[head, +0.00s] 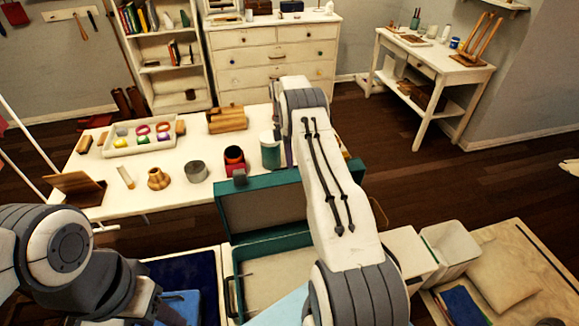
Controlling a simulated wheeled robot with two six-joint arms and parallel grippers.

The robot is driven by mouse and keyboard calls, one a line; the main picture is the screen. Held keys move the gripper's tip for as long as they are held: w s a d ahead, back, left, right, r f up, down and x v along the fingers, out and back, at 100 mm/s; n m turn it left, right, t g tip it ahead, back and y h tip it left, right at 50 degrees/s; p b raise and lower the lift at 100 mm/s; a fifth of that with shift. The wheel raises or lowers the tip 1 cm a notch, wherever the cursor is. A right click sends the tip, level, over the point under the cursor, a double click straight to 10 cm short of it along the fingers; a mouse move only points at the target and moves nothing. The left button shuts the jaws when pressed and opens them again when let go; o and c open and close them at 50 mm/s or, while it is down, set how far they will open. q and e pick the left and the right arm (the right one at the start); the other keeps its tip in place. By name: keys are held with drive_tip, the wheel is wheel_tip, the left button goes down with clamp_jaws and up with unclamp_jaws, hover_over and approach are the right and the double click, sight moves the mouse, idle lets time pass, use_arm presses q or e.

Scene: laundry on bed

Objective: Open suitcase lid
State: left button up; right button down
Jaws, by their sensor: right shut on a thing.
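The teal suitcase (237,291) lies open at the bottom centre, with a beige inside. Its lid (262,207) stands raised at the far side, with its brown inner face toward me. My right arm reaches over the suitcase and hides the lid's right part. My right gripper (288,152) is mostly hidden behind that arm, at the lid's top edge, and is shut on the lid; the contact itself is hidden. My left gripper (150,305) is at the bottom left, cut by the frame and apart from the lid; its jaws do not show clearly.
A white bin (450,250) stands right of the suitcase. Dark blue cloth (190,275) lies to its left.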

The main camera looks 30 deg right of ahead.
drive_tip(key=shift+f, duration=0.3)
drive_tip(key=c, duration=0.9)
unclamp_jaws()
drive_tip(key=shift+r, duration=0.1)
drive_tip(key=r, duration=0.1)
drive_tip(key=r+b, duration=0.1)
drive_tip(key=r, duration=0.2)
drive_tip(key=shift+s+d+r, duration=0.25)
drive_tip(key=shift+s, duration=0.05)
drive_tip(key=s+d+r+b, duration=0.1)
drive_tip(key=s+r, duration=0.1)
drive_tip(key=s, duration=0.1)
drive_tip(key=s+d+r, duration=0.2)
drive_tip(key=s, duration=0.1)
drive_tip(key=s+d+r+b, duration=0.1)
drive_tip(key=s+d+r, duration=0.1)
drive_tip(key=s, duration=0.1)
drive_tip(key=shift+s+d+r+b, duration=0.25)
drive_tip(key=shift+b, duration=0.05)
